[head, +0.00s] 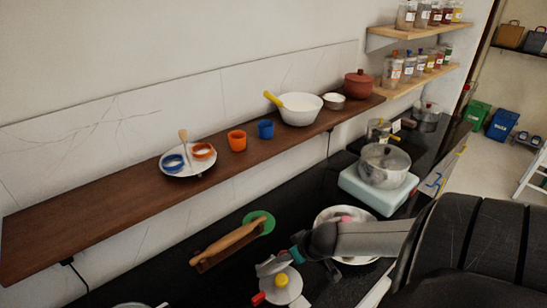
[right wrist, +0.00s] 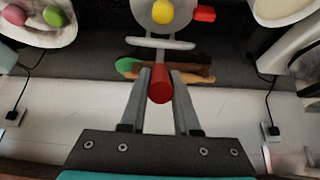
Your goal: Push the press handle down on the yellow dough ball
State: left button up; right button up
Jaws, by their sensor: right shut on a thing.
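The yellow dough ball (head: 281,280) sits on the press's round pale base plate (head: 295,289), low in the head view. It also shows in the right wrist view (right wrist: 162,11). The base's red grip (head: 258,299) sticks out to the left. The press's grey upper part (head: 272,265) stands raised behind the dough, apart from it. My right gripper (head: 301,247) is shut on the red press handle (right wrist: 160,85), which lies between its fingers in the right wrist view. The gripper hides the handle in the head view. My left gripper is not in view.
A rolling pin (head: 232,243) on a board and a green disc (head: 264,222) lie behind the press. A steel pot (head: 384,166) stands farther right. A wooden shelf (head: 95,220) runs above.

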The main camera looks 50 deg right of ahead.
jog(key=shift+s+f, duration=0.1)
jog(key=shift+s, duration=0.05)
jog(key=shift+s+a+f, duration=0.15)
jog(key=shift+s+f, duration=0.4)
jog(key=shift+s, duration=0.15)
jog(key=shift+s+a+f, duration=0.1)
jog(key=shift+s+f, duration=0.4)
jog(key=shift+s, duration=0.2)
jog(key=shift+s+f, duration=0.4)
jog(key=shift+s, duration=0.05)
jog(key=o, duration=1)
jog(key=shift+o, duration=0.2)
jog(key=v, duration=0.8)
